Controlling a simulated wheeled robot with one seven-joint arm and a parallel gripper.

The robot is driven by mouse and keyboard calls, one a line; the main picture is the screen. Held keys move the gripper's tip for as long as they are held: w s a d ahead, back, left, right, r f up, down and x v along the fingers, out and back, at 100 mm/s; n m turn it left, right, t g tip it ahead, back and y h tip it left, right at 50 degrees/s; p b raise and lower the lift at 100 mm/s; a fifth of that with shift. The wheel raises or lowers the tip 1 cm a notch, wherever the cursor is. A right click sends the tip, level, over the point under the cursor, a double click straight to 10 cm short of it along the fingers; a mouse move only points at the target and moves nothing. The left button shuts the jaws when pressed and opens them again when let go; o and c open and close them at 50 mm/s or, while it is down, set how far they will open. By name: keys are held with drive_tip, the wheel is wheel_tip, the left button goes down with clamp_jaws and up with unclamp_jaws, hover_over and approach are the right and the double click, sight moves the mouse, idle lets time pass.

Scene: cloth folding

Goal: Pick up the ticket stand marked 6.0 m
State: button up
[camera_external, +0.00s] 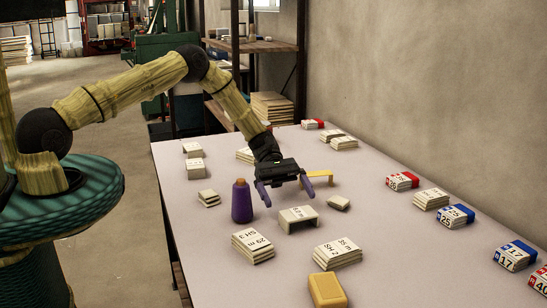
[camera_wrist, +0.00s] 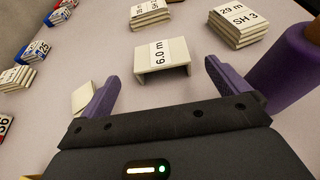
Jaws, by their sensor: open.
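The ticket stand marked 6.0 m (camera_wrist: 163,55) is a small cream, bridge-shaped block with a black-lettered label on top. It stands upright on the table, and it also shows in the external view (camera_external: 299,216). My gripper (camera_external: 288,193) hangs above the table, just behind the stand. In the wrist view my gripper (camera_wrist: 160,80) has its two purple fingers spread apart with nothing between them. The stand lies just beyond the fingertips, roughly centred between them, and the fingers appear not to touch it. Its label is readable in the wrist view.
A purple bottle-like spool (camera_external: 242,202) stands close left of the stand. Ticket stacks marked 29 m SH 3 (camera_external: 253,246) and SH 2 (camera_external: 337,253) lie in front. A yellow block (camera_external: 327,290) sits at the front edge. A yellow bridge piece (camera_external: 318,174) stands behind. Red and blue stacks (camera_external: 456,215) line the right.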

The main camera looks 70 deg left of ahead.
sight(296, 209)
drive_tip(key=shift+x, duration=1.55)
drive_tip(key=p+x, duration=0.1)
drive_tip(key=x, duration=0.4)
drive_tip(key=shift+d, duration=0.1)
drive_tip(key=c, duration=1)
wheel_tip(296, 209, up, 10)
